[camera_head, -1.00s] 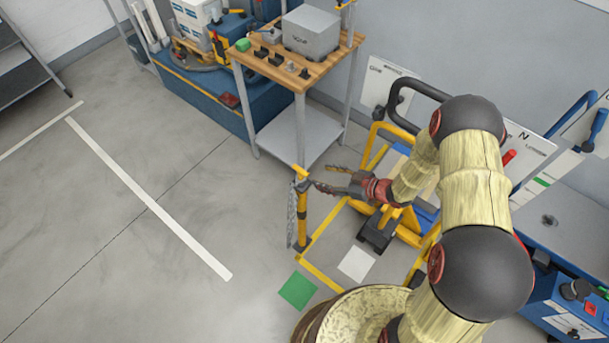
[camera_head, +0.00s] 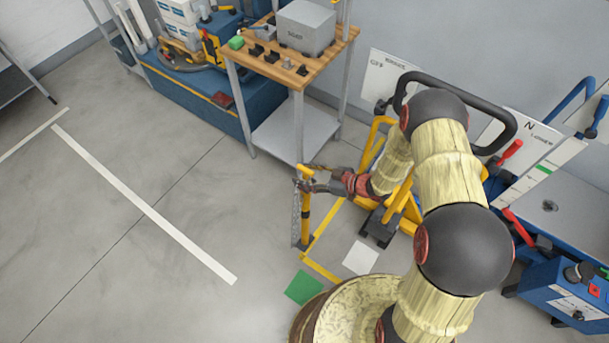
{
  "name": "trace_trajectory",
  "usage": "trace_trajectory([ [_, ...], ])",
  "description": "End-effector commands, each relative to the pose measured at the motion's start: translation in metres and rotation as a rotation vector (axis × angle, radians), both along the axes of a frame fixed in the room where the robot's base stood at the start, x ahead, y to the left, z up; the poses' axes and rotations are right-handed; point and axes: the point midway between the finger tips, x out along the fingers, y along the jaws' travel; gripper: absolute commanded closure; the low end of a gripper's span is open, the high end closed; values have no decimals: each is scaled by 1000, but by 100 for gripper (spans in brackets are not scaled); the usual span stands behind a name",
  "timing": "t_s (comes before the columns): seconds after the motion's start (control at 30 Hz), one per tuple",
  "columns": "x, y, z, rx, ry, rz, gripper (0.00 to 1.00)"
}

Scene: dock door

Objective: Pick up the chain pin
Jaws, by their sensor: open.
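A yellow post (camera_head: 305,223) stands on the floor near the middle of the view. A grey chain (camera_head: 295,218) hangs down along its left side from the top. The chain pin cannot be told apart with certainty; the small parts at the post's top are partly hidden by my gripper. My gripper (camera_head: 307,178) reaches in from the right with its dark fingers spread. The fingers overlap the post's top in the picture, one above and one below. I see nothing held between them, and I cannot tell whether they touch the post.
A wooden-topped workbench (camera_head: 321,58) with a grey box (camera_head: 306,29) stands behind the post. A yellow frame (camera_head: 378,135) is beside my arm. A blue cabinet (camera_head: 185,93) is at the back left. A green floor patch (camera_head: 304,288) lies in front. The left floor is clear.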

Motion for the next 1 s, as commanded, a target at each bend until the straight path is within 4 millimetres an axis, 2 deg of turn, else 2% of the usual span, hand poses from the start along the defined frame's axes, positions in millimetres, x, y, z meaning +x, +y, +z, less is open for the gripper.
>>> trace_trajectory([
  [0.13,9,20,-10,0,0,3,49],
  [0.3,18,34,-16,-1,0,1,49],
  [0.6,20,37,-16,-1,0,0,49],
  [1.0,20,36,-16,0,0,0,72],
])
